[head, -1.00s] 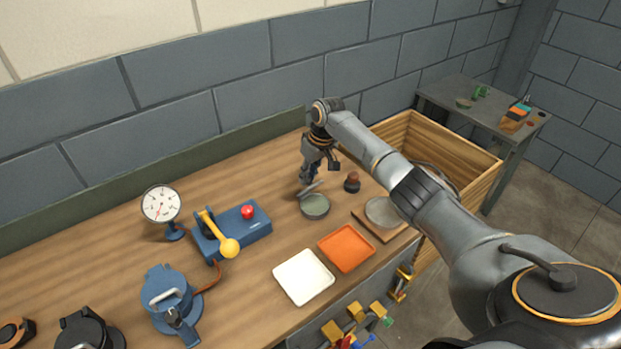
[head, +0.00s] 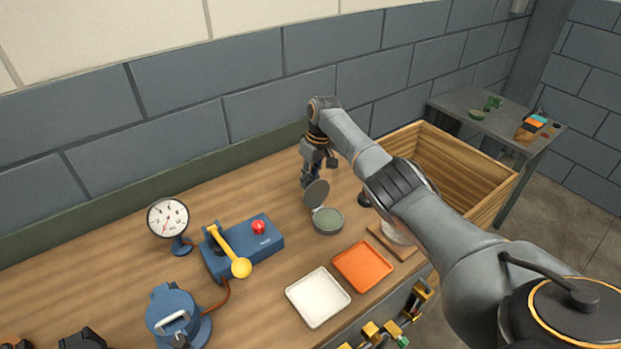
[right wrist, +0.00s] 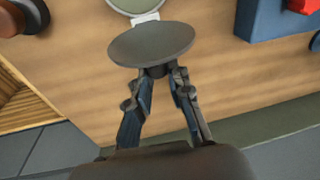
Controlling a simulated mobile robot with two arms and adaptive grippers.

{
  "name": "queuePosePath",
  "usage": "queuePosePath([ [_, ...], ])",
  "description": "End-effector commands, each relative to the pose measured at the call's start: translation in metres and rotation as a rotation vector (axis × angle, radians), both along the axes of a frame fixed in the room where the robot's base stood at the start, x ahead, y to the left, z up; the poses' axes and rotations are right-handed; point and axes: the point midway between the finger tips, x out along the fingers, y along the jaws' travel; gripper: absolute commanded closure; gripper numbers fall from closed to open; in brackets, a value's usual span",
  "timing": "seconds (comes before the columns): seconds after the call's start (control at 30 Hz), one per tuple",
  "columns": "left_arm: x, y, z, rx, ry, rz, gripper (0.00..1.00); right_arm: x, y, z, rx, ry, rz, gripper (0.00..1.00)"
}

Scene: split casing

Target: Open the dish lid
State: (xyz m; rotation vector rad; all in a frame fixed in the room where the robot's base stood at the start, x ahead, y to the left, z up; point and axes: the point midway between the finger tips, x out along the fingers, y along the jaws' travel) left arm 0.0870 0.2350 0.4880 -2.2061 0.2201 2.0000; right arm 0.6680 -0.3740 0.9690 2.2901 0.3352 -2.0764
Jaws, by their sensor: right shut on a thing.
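The dish (head: 328,219) is a small round grey-rimmed dish with a green inside, standing on the wooden bench. Its round grey lid (head: 316,194) stands steeply raised at the dish's back edge. The right wrist view shows the lid (right wrist: 152,43) close up, with part of the dish (right wrist: 133,5) and a pale hinge beyond it. My right gripper (head: 307,183) is behind the lid. In the right wrist view its fingertips (right wrist: 160,72) are brought together at the lid's near edge, shut on it. The exact grip point is partly hidden by the lid. My left gripper is not in view.
An orange tray (head: 363,266) and a white tray (head: 318,298) lie in front of the dish. A blue box with a yellow lever (head: 262,246) and a gauge (head: 168,218) stand left. A dark knob-like thing (head: 364,199) is close on the right, partly behind my arm.

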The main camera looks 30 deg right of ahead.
Motion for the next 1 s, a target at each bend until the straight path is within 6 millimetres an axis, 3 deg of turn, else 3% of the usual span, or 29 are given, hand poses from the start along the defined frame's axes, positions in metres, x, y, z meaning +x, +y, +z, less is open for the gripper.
queuePosePath([
  [0.77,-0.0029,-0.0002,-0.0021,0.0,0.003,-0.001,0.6,0.0008,0.0015,-0.007,0.002,-0.004,0.001,1.0],
  [0.8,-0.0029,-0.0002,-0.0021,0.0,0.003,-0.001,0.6,0.0008,0.0015,-0.007,0.002,-0.004,0.001,0.75],
  [0.83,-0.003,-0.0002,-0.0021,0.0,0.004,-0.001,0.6,0.0008,0.0015,-0.007,0.002,-0.004,0.001,0.69],
  [0.9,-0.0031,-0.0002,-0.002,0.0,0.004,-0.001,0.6,0.0006,0.0013,-0.0069,0.001,-0.003,0.001,0.57],
  [1.0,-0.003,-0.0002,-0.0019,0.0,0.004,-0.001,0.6,0.0005,0.0009,-0.0064,0.001,-0.002,0.0,0.57],
])
